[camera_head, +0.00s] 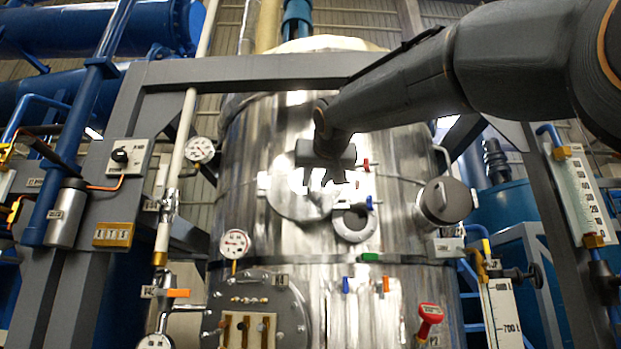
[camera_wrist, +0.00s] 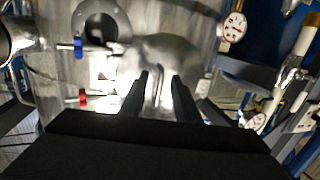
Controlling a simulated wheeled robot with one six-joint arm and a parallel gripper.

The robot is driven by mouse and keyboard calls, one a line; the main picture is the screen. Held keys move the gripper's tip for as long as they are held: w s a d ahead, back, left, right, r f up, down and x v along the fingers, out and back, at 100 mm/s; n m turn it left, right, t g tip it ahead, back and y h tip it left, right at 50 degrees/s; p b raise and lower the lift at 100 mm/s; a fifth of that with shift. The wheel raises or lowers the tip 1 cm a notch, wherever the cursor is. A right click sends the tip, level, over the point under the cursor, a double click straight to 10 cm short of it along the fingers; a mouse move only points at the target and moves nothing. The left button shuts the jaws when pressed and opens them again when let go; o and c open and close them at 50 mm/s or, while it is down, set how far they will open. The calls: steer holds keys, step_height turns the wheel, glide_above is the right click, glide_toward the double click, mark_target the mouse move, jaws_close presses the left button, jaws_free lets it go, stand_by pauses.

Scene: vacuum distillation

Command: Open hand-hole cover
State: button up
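A shiny round metal cover (camera_head: 290,203) is on the front of the steel vessel. A ringed flange with a dark round centre (camera_head: 356,224) is close to its right. I cannot tell whether this is the hand-hole or a sight glass. My gripper (camera_head: 328,180) is in front of the cover's right part and hides some of it. In the wrist view, my fingers (camera_wrist: 165,78) are apart and point at the cover (camera_wrist: 170,50). Bright vertical streaks show between them; I cannot tell if they are a handle or reflections. The flange (camera_wrist: 102,22) is at the upper left there.
A blue valve handle (camera_wrist: 78,47) and a red one (camera_wrist: 83,97) stick out near my fingers. A gauge (camera_head: 235,243) and a bolted plate (camera_head: 262,310) are lower on the vessel. A round metal port (camera_head: 445,201) stands out at the right. Grey frame posts flank the vessel.

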step_height(320, 180, up, 4)
steer(key=s, duration=0.1)
steer(key=w+a+p, duration=0.1)
steer(key=w+p, duration=0.3)
steer(key=w, duration=0.3)
steer(key=shift+a+t+p, duration=0.2)
steer(key=shift+t+p, duration=0.1)
steer(key=shift+t, duration=0.1)
steer(key=shift+c, duration=0.5)
jaws_close()
